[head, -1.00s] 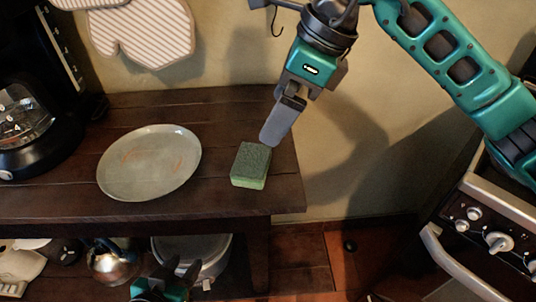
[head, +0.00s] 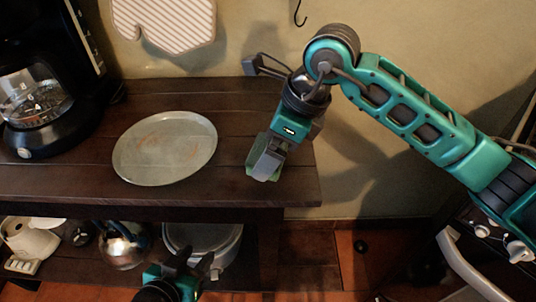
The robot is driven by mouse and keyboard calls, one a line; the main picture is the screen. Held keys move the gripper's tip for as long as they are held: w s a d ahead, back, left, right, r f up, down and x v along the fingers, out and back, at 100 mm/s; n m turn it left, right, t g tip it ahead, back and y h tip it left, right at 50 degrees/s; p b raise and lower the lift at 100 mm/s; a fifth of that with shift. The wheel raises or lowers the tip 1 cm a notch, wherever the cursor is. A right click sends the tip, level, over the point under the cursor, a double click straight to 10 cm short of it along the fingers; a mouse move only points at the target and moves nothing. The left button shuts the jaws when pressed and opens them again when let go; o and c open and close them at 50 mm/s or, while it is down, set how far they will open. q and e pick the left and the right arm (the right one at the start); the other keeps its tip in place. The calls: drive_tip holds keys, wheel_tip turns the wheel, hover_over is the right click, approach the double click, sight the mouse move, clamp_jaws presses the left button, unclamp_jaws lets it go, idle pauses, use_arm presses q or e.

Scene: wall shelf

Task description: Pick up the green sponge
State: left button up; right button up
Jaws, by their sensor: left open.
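The green sponge (head: 254,151) lies on the dark wooden shelf top, near its right end. It is mostly hidden behind my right gripper (head: 266,168), whose arm comes in from the right. That gripper points down, with a grey finger in front of the sponge. I cannot tell whether its fingers touch the sponge or how far apart they are. My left gripper (head: 189,263) is at the bottom of the view, below the shelf top's front edge. Its two dark fingers are apart, with nothing seen between them.
A grey plate (head: 165,148) lies left of the sponge. A coffee maker (head: 40,110) stands at the far left. A kettle (head: 121,246) and a pot (head: 202,240) sit on the lower shelf. An oven mitt (head: 166,22) hangs on the wall. A stove is at the right.

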drive_tip(key=shift+a+f, duration=0.1)
drive_tip(key=shift+f, duration=0.2)
drive_tip(key=shift+c, duration=0.4)
drive_tip(key=c, duration=0.6)
drive_tip(key=shift+r, duration=0.1)
wheel_tip(320, 180, up, 20)
drive_tip(key=p, duration=0.2)
